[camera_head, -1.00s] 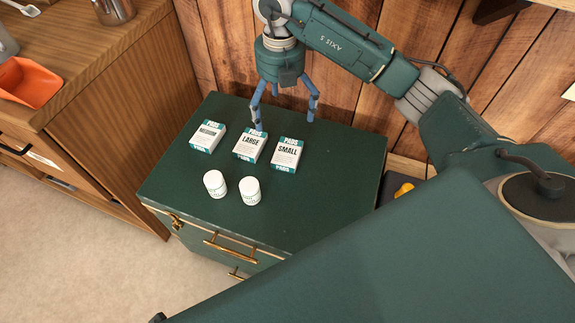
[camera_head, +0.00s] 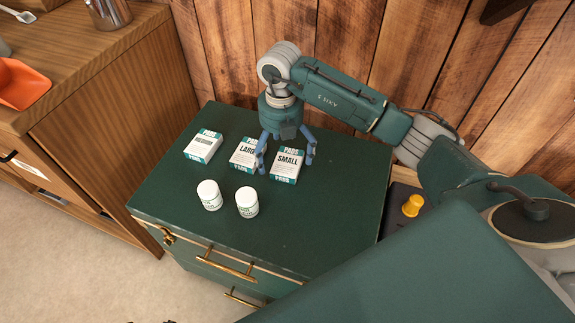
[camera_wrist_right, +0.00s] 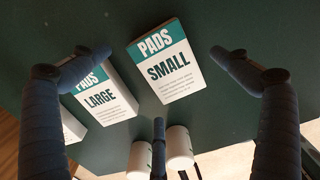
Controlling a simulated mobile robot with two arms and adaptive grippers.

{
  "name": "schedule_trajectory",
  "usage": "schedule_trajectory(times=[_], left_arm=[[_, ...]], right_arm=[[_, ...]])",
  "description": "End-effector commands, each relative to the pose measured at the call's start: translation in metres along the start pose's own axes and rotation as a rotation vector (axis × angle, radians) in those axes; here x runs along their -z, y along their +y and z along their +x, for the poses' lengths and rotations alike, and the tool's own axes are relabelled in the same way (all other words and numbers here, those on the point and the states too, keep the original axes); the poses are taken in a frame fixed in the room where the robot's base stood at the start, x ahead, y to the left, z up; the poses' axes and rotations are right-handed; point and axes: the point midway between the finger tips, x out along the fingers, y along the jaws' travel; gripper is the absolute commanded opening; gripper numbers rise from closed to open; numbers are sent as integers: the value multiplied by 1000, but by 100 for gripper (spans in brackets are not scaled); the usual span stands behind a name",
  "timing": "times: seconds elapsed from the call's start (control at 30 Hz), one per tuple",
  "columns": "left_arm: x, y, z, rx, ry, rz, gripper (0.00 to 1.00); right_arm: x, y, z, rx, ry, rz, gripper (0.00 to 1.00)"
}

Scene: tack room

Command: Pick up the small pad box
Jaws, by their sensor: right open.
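The small pad box (camera_head: 287,168) is white and teal, marked SMALL, and lies on the green cabinet top, the rightmost of the pad boxes. It also shows in the right wrist view (camera_wrist_right: 170,66), between my blue fingers. My right gripper (camera_head: 286,161) is open above it, pointing down, with its fingers spread to either side and nothing held. In the right wrist view the left finger of this gripper (camera_wrist_right: 160,64) overlaps the large pad box (camera_wrist_right: 105,95). My left gripper is not in view.
The large pad box (camera_head: 243,154) lies close left of the small one, and the medium pad box (camera_head: 203,147) is farther left. Two white bottles (camera_head: 209,195) (camera_head: 247,203) stand in front. The cabinet top (camera_head: 335,215) is clear to the right. A wooden wall (camera_head: 350,45) stands behind.

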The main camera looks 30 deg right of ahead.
Motion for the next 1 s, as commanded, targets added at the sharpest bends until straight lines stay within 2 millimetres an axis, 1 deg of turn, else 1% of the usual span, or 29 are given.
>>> schedule_trajectory(times=[0.03, 0.13, 0.4, 0.47, 0.5, 0.57, 0.6, 0.7, 1.0], left_arm=[[1, 0, -3, 1, 4, 0, 45], [2, -1, -10, 1, 6, -1, 45], [3, -1, -13, 1, 6, -1, 45], [3, -1, -13, 1, 6, -1, 45], [3, -1, -13, 1, 6, -1, 45], [3, -1, -13, 1, 6, -1, 45], [3, -1, -13, 1, 6, -1, 45], [3, -1, -13, 1, 7, -1, 45], [3, -1, -13, 1, 7, -1, 45]], right_arm=[[0, 0, 9, 0, 2, 1, 99], [0, 0, 18, 1, 1, 1, 99], [0, 0, 20, 0, -1, 0, 99], [0, 0, 20, 0, -1, 0, 89], [0, 0, 20, 0, -1, 0, 81], [0, 0, 20, 0, -1, 0, 69], [0, 0, 20, 0, -1, 0, 61], [0, 0, 20, 0, 0, 0, 43], [0, 0, 20, 0, 0, 0, 42]])
